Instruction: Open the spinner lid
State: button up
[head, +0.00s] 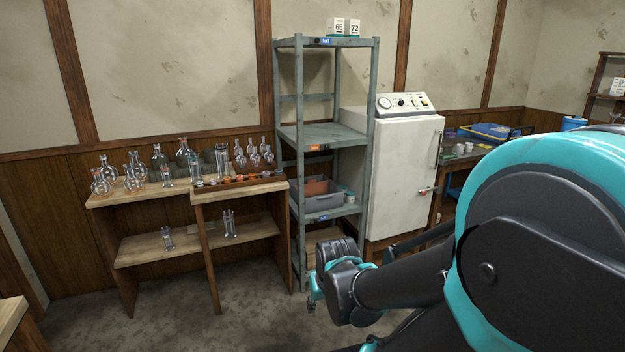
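I cannot make out a spinner or a spinner lid in the head view. My gripper (315,290) is at the far end of my black and teal arm, low in front of the grey metal shelf rack. Only a small teal and dark part of it shows beside the wrist. Its fingers are too small and too hidden to tell whether they are open or shut. I see nothing clearly held in it.
A wooden bench (143,197) with glass flasks stands left of the rack (327,132). A closed white cabinet (405,165) with a gauge and red-tipped handle stands right of it. Behind my arm is a table with a blue tray (490,130).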

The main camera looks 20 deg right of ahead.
aim_at(573, 118)
jog(key=i+l+z, duration=0.2)
jog(key=i+z, duration=0.25)
jog(key=i, duration=0.25)
jog(key=i+z, duration=0.5)
jog(key=i, duration=0.15)
jog(key=i+j+z, duration=0.3)
jog(key=i+z, duration=0.15)
jog(key=i, duration=0.2)
jog(key=i+l+z, duration=0.2)
jog(key=i+z, duration=0.2)
jog(key=i, duration=0.25)
jog(key=i+z, duration=0.4)
jog(key=i, duration=0.25)
jog(key=i+j+z, duration=0.25)
jog(key=i+z, duration=0.2)
jog(key=i, duration=0.2)
jog(key=i+u, duration=0.15)
jog(key=i, duration=0.4)
jog(key=i+l+u, duration=0.1)
jog(key=i, duration=0.45)
jog(key=i+l+u, duration=0.15)
jog(key=i, duration=0.4)
jog(key=l, duration=0.1)
